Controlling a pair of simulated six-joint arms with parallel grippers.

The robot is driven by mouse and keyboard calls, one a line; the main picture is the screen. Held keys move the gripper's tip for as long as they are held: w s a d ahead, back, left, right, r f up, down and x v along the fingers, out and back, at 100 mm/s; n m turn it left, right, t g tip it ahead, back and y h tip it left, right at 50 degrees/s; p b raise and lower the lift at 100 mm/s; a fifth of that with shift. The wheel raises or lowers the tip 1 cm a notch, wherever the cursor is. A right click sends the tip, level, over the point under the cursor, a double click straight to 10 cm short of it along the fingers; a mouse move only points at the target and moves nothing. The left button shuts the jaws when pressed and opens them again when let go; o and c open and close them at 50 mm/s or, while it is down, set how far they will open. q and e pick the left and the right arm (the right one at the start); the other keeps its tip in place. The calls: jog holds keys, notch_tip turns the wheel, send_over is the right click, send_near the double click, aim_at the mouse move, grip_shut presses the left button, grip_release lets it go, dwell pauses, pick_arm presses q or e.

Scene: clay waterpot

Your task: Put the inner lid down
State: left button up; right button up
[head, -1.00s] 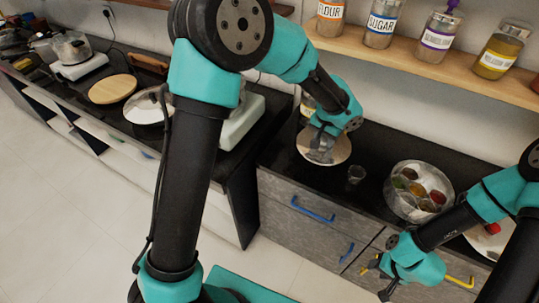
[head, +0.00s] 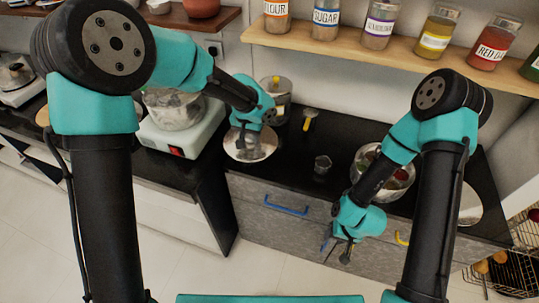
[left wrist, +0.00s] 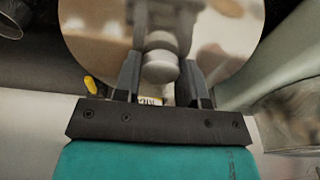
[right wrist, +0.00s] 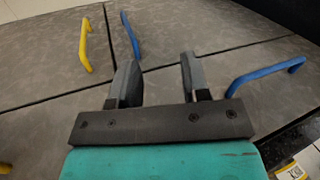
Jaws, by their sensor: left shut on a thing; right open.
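The inner lid (head: 260,150) is a shiny round metal disc with a knob. My left gripper (head: 243,133) is shut on that knob and holds the lid over the left end of the black counter; whether the lid touches it I cannot tell. In the left wrist view the knob (left wrist: 161,62) sits between the two fingers, with the mirror-like disc (left wrist: 100,30) behind it. My right gripper (head: 338,250) is open and empty in front of the grey drawers; its fingers (right wrist: 157,78) show apart in the right wrist view.
A small glass (head: 322,164) stands right of the lid, and a round spice tray (head: 370,160) further right. A metal canister (head: 283,88) and a yellow-handled tool (head: 309,119) are behind. A stove (head: 180,140) is left. Black counter (head: 292,150) is clear between lid and glass.

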pick_arm(q)
jog(key=s+d+f+m, duration=0.1)
jog(key=s+d+f, duration=0.2)
jog(key=s, duration=0.3)
jog(key=s+d+f+m, duration=0.1)
jog(key=s+d+f, duration=0.2)
jog(key=s, duration=0.2)
jog(key=shift+s+d+f+m, duration=0.35)
jog(key=shift+f+m, duration=0.05)
jog(key=shift+w, duration=0.1)
jog(key=w, duration=0.5)
jog(key=w+f, duration=0.1)
jog(key=w, duration=0.9)
jog(key=shift+w+f, duration=0.1)
jog(key=shift+f, duration=0.1)
jog(key=shift+w, duration=0.2)
jog(key=shift+w+f, duration=0.15)
jog(key=shift+f, duration=1.65)
